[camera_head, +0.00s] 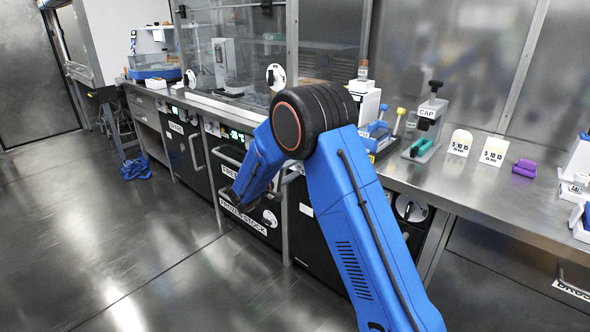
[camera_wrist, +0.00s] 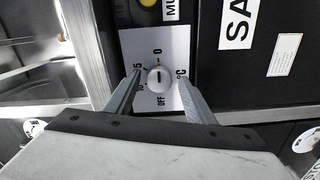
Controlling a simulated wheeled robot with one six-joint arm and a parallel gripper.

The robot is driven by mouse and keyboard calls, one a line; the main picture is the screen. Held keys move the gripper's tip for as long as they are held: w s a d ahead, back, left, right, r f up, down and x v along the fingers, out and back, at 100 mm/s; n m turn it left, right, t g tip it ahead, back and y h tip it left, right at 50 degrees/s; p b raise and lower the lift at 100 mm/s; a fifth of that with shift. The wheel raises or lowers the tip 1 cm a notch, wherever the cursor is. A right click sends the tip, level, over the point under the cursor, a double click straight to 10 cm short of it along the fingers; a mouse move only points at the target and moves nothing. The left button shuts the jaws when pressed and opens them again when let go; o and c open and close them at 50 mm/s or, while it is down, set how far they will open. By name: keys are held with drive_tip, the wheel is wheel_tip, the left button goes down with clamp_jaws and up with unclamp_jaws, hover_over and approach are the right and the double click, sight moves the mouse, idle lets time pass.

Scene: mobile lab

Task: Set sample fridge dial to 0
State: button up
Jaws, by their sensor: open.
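The dial (camera_wrist: 159,77) is a small round white knob on a pale plate (camera_wrist: 178,50) in the wrist view. Around it are the marks 0, 5, what looks like 10, OFF and °C. A short dark line crosses the knob, but I cannot tell which mark it points to. A black panel beside the plate carries a label starting "SA" (camera_wrist: 238,22). My gripper (camera_wrist: 159,86) is open, with one finger on each side of the knob. I cannot tell whether either finger touches it. In the head view, my arm hides the dial.
In the head view, a steel bench (camera_head: 465,172) with equipment runs above the black appliances.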

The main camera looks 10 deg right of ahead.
drive_tip(key=v, duration=1.7)
drive_tip(key=shift+a, duration=0.1)
drive_tip(key=shift+s, duration=0.1)
drive_tip(key=s+d+r+m+g+y, duration=0.2)
drive_tip(key=s+d+r+g, duration=0.2)
drive_tip(key=s+d, duration=0.65)
drive_tip(key=s+d+r+m+g+y, duration=0.15)
drive_tip(key=s+d+r+g, duration=0.3)
drive_tip(key=s+d, duration=0.65)
drive_tip(key=s+f+m+t+y, duration=0.1)
drive_tip(key=s+y, duration=1)
drive_tip(key=s, duration=1.3)
drive_tip(key=shift+s+f+t, duration=0.15)
drive_tip(key=shift+s+t, duration=0.15)
drive_tip(key=shift+t, duration=0.55)
